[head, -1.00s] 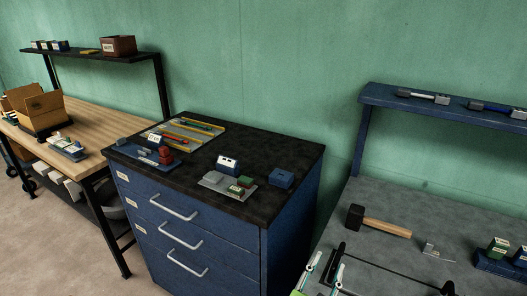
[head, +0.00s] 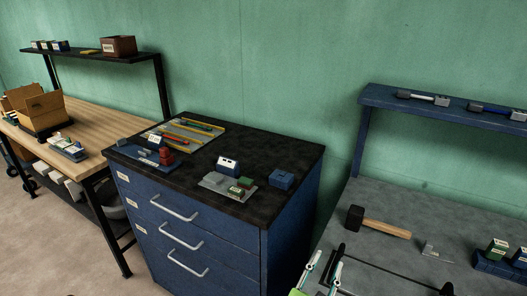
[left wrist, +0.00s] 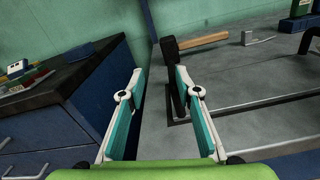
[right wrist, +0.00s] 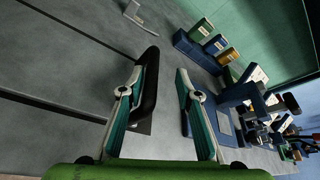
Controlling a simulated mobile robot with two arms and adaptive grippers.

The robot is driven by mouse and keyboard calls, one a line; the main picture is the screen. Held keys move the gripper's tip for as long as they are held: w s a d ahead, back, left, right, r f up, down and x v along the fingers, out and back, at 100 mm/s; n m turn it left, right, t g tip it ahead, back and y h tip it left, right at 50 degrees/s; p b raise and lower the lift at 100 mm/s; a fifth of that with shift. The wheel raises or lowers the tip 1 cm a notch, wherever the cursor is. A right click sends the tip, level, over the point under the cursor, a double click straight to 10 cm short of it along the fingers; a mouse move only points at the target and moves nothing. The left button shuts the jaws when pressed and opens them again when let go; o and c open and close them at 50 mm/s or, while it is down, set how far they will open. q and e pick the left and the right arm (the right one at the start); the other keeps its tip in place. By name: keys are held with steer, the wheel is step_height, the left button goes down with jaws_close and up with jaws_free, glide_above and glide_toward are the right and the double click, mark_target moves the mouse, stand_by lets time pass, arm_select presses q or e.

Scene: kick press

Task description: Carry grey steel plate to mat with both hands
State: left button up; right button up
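The grey steel plate (head: 385,281) appears to be the dark-edged flat piece on the grey bench, with a black handle at each end. Its surface also shows in the left wrist view (left wrist: 262,124) and right wrist view (right wrist: 60,62). My left gripper (head: 326,264) is open at the left handle (left wrist: 178,98), which shows close to the right finger. My right gripper (right wrist: 158,74) is open; the right handle (right wrist: 151,88) shows close to its left finger. I cannot tell whether the fingers touch the handles. I cannot make out the mat for certain.
A mallet (head: 385,228) and a small metal piece (head: 436,251) lie behind the plate. A blue holder with boxes (head: 497,262) stands to the right. A blue drawer cabinet (head: 290,240) with small items on top stands left, across a gap. A blue shelf (head: 440,105) hangs above.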

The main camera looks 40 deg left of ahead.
arm_select(q)
steer(key=shift+a+r+p, duration=0.1)
steer(key=shift+r+p, duration=0.2)
steer(key=shift+r, duration=0.15)
arm_select(e)
steer(key=shift+s+d+r, duration=0.2)
steer(key=shift+s+r, duration=0.05)
steer(key=shift+s, duration=0.25)
arm_select(q)
steer(key=shift+s, duration=0.1)
steer(key=shift+d+f, duration=0.15)
steer(key=shift+d, duration=0.1)
arm_select(e)
steer(key=shift+x, duration=0.95)
steer(key=shift+a, duration=0.2)
steer(key=shift+s, duration=0.1)
steer(key=o, duration=0.4)
arm_select(q)
steer(key=shift+r, duration=0.2)
arm_select(e)
steer(key=shift+d, duration=0.15)
